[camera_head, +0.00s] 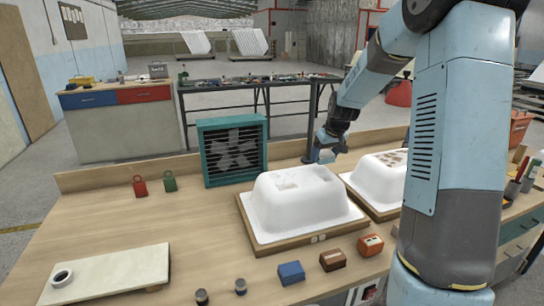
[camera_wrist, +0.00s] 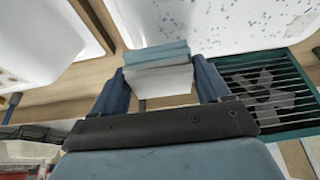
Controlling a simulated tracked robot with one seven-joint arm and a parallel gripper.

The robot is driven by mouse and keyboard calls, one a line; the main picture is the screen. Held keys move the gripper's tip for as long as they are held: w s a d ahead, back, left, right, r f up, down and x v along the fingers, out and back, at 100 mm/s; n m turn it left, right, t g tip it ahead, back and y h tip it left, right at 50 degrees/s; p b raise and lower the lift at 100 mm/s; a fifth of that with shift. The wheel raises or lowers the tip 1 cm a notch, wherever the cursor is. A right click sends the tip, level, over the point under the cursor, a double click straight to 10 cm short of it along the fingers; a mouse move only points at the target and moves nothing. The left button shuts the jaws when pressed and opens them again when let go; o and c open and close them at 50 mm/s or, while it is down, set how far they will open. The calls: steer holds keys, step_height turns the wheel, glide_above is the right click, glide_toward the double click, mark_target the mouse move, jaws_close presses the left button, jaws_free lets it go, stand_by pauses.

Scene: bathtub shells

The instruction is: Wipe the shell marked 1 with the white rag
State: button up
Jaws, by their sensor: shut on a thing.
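Two white bathtub shells stand upside down on wooden boards: a left shell (camera_head: 300,205) and a right shell (camera_head: 378,172), partly behind my arm. Small marks on the left board's front edge are too small to read. The left shell has greyish patches on top; in the wrist view it (camera_wrist: 225,22) shows blue specks. The right shell has brownish patches on top and also shows in the wrist view (camera_wrist: 35,40). My gripper (camera_head: 324,156) is behind the shells, near the gap between them. It is shut on a folded cloth (camera_wrist: 157,66) with teal and whitish layers.
A teal fan (camera_head: 232,150) stands left of my gripper. Red (camera_head: 139,186) and green (camera_head: 170,181) weight-like items stand beside it. A blue box (camera_head: 291,272), brown box (camera_head: 333,260) and orange box (camera_head: 370,245) line the front. A pale slab (camera_head: 110,272) lies at left.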

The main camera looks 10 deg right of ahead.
mark_target(323, 151)
steer(key=shift+s+r, duration=0.1)
steer(key=shift+r, duration=2.35)
